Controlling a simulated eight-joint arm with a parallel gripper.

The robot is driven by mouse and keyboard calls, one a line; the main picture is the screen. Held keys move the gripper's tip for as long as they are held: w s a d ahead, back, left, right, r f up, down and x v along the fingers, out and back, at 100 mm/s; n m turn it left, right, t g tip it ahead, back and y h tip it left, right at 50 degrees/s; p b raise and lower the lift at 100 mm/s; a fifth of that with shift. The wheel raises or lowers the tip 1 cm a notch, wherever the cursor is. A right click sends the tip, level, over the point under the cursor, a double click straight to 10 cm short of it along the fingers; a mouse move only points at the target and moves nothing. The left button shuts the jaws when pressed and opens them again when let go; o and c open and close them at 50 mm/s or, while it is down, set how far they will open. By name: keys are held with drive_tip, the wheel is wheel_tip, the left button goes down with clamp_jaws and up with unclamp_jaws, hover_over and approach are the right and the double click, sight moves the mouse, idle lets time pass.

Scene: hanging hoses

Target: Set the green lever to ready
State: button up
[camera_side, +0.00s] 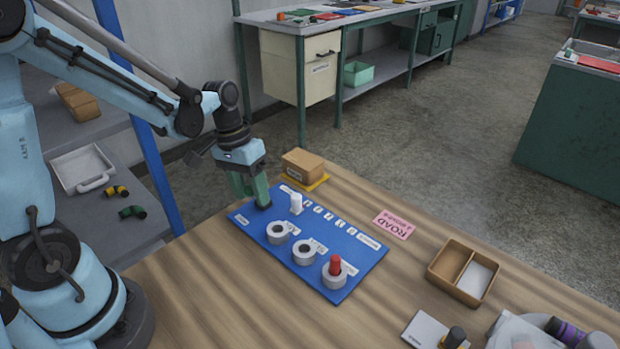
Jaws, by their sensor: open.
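A blue board (345,253) lies on the wooden table. My gripper (249,194) is open, pointing down over the board's far left corner. Its two fingers look green, and I cannot tell a separate green lever apart from them; it may be hidden there. A white upright piece (296,203) stands on the board just right of my gripper, apart from it. A row of small white labels runs along the board's far edge, too small to read. A red peg (335,265) stands in a grey ring (334,280) at the near right.
Two empty grey rings (278,236) sit on the board. A brown box (302,165) stands behind it. A pink card (394,224) and a two-part wooden tray (443,266) lie to the right. Clear table (220,300) lies in front of the board.

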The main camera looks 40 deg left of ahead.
drive_tip(key=shift+c, duration=0.3)
clamp_jaws()
drive_tip(key=shift+w+r+g, duration=0.2)
drive_tip(key=shift+w+g, duration=0.4)
drive_tip(key=shift+g, duration=0.5)
drive_tip(key=shift+w+r+g, duration=0.15)
drive_tip(key=shift+w+g, duration=0.45)
drive_tip(key=shift+g, duration=0.5)
drive_tip(key=shift+n, duration=0.3)
drive_tip(key=shift+o, duration=0.3)
unclamp_jaws()
